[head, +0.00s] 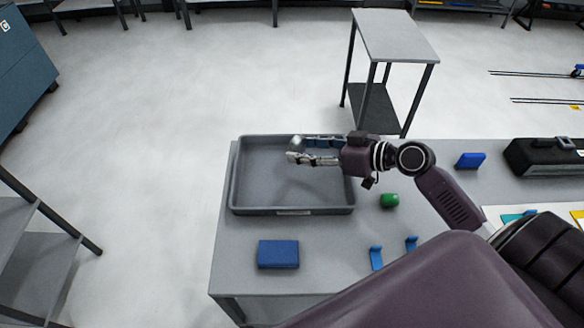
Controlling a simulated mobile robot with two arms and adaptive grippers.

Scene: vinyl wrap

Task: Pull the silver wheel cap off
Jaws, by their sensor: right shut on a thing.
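My right gripper (294,150) reaches in from the right and is over the grey tray (292,211), near its back right part. Its fingers point left and are shut on a small, pale silver piece, which looks like the silver wheel cap (296,142). The fingers hide part of the cap. I cannot tell how far above the tray floor it is. No wheel shows in this view. My left gripper is not in view.
The tray stands on a grey table (235,275). A blue block (278,254), a green piece (389,200) and blue clips (376,258) lie around it. A black case (545,157) is at the right. The tray's left part looks empty.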

